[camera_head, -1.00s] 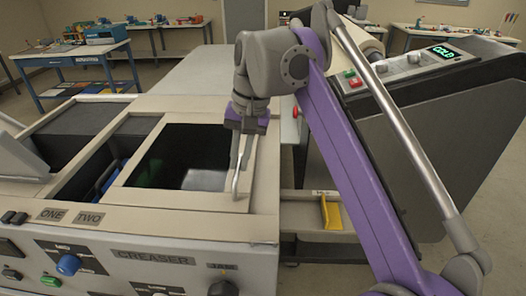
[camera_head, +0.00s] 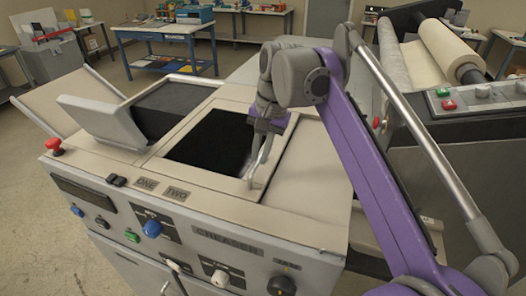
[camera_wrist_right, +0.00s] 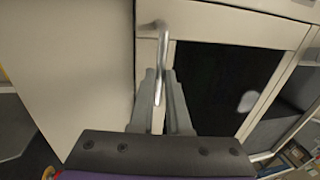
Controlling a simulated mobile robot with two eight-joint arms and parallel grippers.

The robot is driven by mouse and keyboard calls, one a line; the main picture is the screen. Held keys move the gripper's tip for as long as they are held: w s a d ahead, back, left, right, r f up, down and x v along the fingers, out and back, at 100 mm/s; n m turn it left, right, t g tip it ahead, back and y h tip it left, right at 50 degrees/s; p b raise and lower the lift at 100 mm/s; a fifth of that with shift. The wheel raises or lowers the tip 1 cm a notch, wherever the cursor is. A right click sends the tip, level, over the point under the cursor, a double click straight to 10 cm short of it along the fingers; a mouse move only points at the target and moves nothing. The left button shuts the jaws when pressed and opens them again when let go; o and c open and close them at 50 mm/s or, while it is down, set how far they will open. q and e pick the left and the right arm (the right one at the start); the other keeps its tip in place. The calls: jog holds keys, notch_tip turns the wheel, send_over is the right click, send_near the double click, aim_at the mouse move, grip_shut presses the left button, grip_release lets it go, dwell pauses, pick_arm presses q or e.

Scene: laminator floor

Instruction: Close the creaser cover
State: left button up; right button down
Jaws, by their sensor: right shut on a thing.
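The creaser (camera_head: 230,242) is the pale machine in the front of the head view. Its cover (camera_head: 203,177) is a flat pale frame around a dark window (camera_head: 205,138), lying level in the machine's top. A metal bar handle (camera_wrist_right: 161,45) stands on the cover's right side. My right gripper (camera_head: 258,160) is shut on this handle; in the wrist view its fingers (camera_wrist_right: 160,92) sit either side of the bar. My left gripper is not in view.
A raised pale flap (camera_head: 103,122) leans at the machine's left. A bare panel (camera_head: 312,165) lies right of the cover. A machine with rolls (camera_head: 450,48) stands to the right.

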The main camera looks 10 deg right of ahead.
jog(key=c, duration=1.1)
grip_release()
jog(key=shift+w+a, duration=0.15)
jog(key=shift+o, duration=1.1)
jog(key=shift+w+a, duration=0.1)
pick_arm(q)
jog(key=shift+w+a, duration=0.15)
pick_arm(e)
jog(key=shift+r, duration=0.15)
pick_arm(q)
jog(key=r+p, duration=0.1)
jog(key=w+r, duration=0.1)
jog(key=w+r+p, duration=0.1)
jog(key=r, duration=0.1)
jog(key=shift+p, duration=0.3)
pick_arm(e)
notch_tip(320, 180, up, 10)
jog(key=s+d, duration=0.1)
jog(key=d, duration=0.1)
jog(key=shift+r, duration=0.2)
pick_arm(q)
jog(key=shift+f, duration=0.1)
pick_arm(e)
jog(key=shift+s, duration=0.15)
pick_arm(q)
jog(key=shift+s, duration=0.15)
pick_arm(e)
jog(key=shift+f, duration=0.1)
